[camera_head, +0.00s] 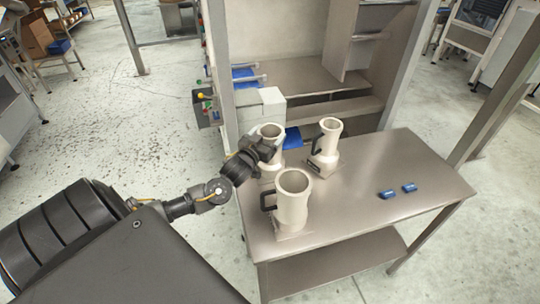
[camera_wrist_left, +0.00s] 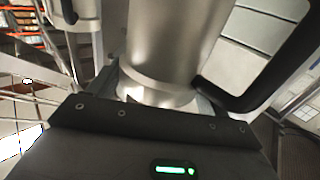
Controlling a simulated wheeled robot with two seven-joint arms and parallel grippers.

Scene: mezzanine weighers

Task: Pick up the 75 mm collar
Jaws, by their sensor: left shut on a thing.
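Three cream cylindrical collars with black handles stand on a steel table (camera_head: 350,215). They are the back left collar (camera_head: 270,131), the back right collar (camera_head: 326,143) and the front collar (camera_head: 293,200). No size marking is readable, so I cannot tell which is the 75 mm one. My left gripper (camera_head: 262,148) is shut on the back left collar, which also fills the upper middle of the left wrist view (camera_wrist_left: 175,45). The gripper and wrist hide part of that collar, and I cannot tell whether its base touches the table. My right gripper is not in view.
Two small blue blocks (camera_head: 388,194) (camera_head: 409,187) lie on the table's right half, with bare steel around them. A shelved metal frame (camera_head: 310,75) rises at the back.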

